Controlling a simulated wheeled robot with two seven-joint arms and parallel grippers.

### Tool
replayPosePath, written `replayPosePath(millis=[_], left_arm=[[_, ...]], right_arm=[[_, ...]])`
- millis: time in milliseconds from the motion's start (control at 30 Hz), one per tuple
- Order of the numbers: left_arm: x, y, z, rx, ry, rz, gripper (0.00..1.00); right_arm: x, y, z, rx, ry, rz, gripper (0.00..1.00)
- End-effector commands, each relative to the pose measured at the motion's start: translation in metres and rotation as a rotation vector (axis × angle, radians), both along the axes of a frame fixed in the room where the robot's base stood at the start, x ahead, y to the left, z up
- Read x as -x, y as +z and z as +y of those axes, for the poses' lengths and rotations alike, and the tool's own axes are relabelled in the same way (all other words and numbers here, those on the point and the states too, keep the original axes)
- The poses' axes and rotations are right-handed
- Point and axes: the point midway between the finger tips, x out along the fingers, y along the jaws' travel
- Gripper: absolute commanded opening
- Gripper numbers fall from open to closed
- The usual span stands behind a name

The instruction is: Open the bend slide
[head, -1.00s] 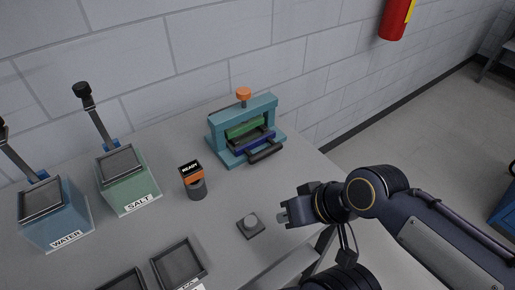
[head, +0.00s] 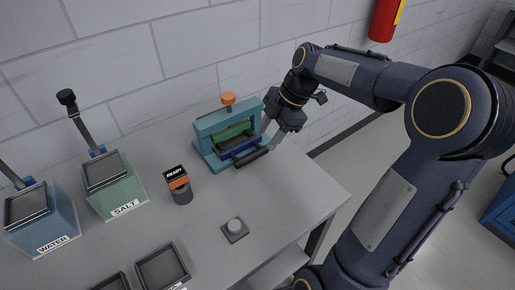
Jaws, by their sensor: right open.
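The teal bending press (head: 214,146) stands on the table near the wall, with an orange knob (head: 228,98) on top and a green block inside its frame. The bend slide (head: 232,148) is a blue and dark part low in the frame, with a black handle bar (head: 251,157) at its front right. My right gripper (head: 271,134) is open, pointing down at the right side of the press, close to the handle's right end. I cannot tell whether it touches the handle. My left gripper is out of view.
A black and orange cylinder reading READY (head: 178,184) stands left of the press. A small button box (head: 235,231) sits in front. The SALT (head: 114,185) and WATER (head: 42,220) boxes with levers stand at left. A dark tray (head: 163,266) lies at the front edge.

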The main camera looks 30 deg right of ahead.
Motion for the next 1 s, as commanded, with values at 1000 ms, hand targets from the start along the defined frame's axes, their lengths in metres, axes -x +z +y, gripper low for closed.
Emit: replayPosePath(millis=[1000], left_arm=[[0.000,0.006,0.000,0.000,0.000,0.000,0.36]], right_arm=[[-0.032,-0.082,0.017,0.006,0.179,-0.048,0.43]])
